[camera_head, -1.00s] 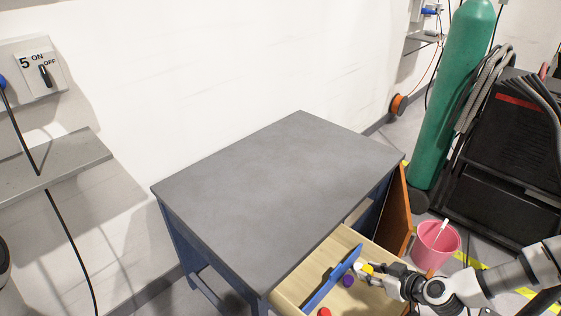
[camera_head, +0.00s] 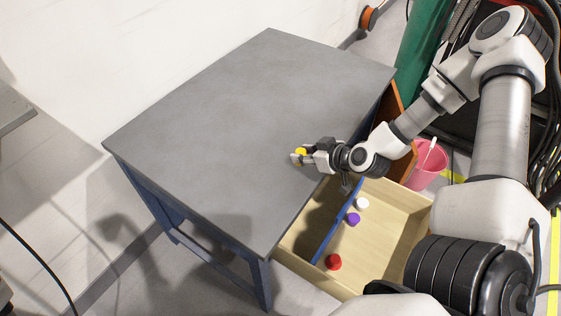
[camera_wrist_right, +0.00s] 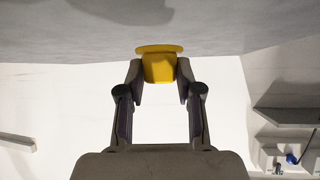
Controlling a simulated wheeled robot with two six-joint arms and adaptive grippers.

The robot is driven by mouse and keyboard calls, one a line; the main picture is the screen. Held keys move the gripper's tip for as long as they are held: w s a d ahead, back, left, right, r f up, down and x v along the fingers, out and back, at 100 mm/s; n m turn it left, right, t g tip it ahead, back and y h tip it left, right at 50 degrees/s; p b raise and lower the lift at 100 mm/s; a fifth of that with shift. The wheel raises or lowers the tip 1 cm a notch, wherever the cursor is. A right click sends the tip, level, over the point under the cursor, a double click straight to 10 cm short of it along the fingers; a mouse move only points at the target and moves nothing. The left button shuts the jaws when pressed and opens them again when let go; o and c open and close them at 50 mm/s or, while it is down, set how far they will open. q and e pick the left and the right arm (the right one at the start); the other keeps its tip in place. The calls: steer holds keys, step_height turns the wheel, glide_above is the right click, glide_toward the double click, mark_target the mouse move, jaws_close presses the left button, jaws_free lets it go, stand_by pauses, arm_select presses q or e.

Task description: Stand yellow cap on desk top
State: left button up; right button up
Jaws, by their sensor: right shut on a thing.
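The yellow cap (camera_head: 301,152) is held between the fingers of my right gripper (camera_head: 298,157), over the right part of the grey desk top (camera_head: 215,130). In the right wrist view the yellow cap (camera_wrist_right: 158,66) sits between the two fingertips (camera_wrist_right: 160,82), with its wide flange towards the grey desk surface (camera_wrist_right: 60,35). The flange is at or very near the surface; I cannot tell whether it touches. My left gripper is out of view.
Below the desk's right edge an open wooden drawer (camera_head: 405,222) has a blue divider (camera_head: 336,222). A white cap (camera_head: 362,203), a purple cap (camera_head: 353,218) and a red cap (camera_head: 333,262) lie in it. A pink bucket (camera_head: 428,170) stands behind. The desk top is otherwise clear.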

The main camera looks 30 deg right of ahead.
steer(key=b, duration=0.1)
glide_above(282, 164)
steer(key=shift+s, duration=0.4)
steer(key=shift+w+f, duration=0.2)
steer(key=shift+f, duration=0.75)
steer(key=shift+w+f, duration=0.2)
steer(key=shift+f, duration=0.75)
steer(key=shift+a+b, duration=0.1)
steer(key=shift+b, duration=0.3)
steer(key=o, duration=0.8)
steer(key=shift+f, duration=0.1)
steer(key=shift+o, duration=0.2)
